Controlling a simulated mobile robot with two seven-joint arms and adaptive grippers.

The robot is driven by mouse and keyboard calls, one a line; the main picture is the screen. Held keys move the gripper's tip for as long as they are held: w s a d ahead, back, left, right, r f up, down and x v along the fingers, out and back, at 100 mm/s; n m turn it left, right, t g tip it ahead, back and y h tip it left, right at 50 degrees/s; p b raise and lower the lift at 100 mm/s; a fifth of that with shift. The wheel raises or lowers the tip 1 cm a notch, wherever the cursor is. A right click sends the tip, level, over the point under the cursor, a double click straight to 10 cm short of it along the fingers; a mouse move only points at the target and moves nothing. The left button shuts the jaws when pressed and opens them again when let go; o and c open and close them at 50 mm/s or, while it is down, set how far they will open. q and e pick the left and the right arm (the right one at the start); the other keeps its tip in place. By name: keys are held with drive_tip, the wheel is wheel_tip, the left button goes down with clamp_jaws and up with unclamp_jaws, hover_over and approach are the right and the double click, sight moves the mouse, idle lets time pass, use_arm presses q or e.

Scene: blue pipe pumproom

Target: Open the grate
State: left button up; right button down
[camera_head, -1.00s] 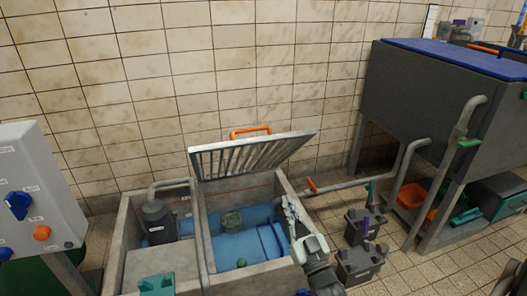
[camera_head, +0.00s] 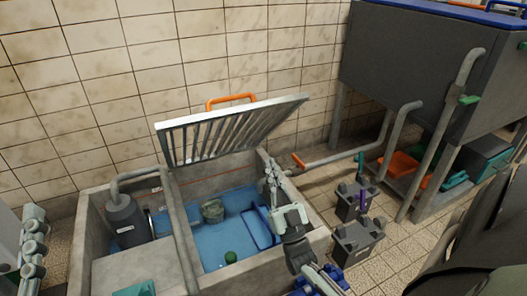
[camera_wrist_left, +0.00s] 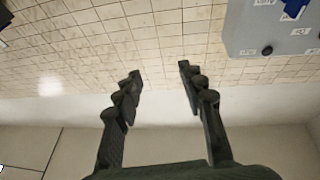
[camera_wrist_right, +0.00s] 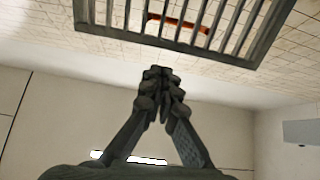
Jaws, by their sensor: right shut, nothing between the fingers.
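The grate (camera_head: 232,132), a pale barred panel with an orange handle (camera_head: 230,99), stands tilted up above a concrete pit (camera_head: 85,250). Its underside bars also show in the right wrist view (camera_wrist_right: 185,43). My right gripper (camera_head: 267,163) is shut and empty at the pit's right side, just below the grate's lower right part. In the right wrist view its fingertips (camera_wrist_right: 160,72) are together below the grate's frame, and I cannot tell whether they touch it. My left gripper (camera_wrist_left: 160,70) is open and empty in the left wrist view, away from the grate.
Blue water, a grey pump (camera_head: 125,220) and a small green ball (camera_head: 231,257) are in the pit. Dark boxes (camera_head: 357,238) stand on the floor to the right, beside a grey pipe and a large dark tank (camera_head: 415,75). A tiled wall is behind the grate.

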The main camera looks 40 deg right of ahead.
approach(251, 111)
drive_tip(key=x, duration=0.5)
drive_tip(key=shift+r, duration=0.2)
use_arm(q)
drive_tip(key=shift+w+a+f+g+y+p, duration=0.15)
drive_tip(key=shift+w+f+g, duration=0.1)
drive_tip(key=shift+f, duration=0.25)
drive_tip(key=shift+w+a+f+g+y+p, duration=0.15)
drive_tip(key=shift+f+g, duration=0.15)
drive_tip(key=shift+f, duration=0.15)
drive_tip(key=shift+w+f+g+y, duration=0.1)
drive_tip(key=shift+w+f+g, duration=0.15)
drive_tip(key=shift+f, duration=0.25)
use_arm(e)
drive_tip(key=shift+x, duration=0.8)
drive_tip(key=shift+w, duration=0.1)
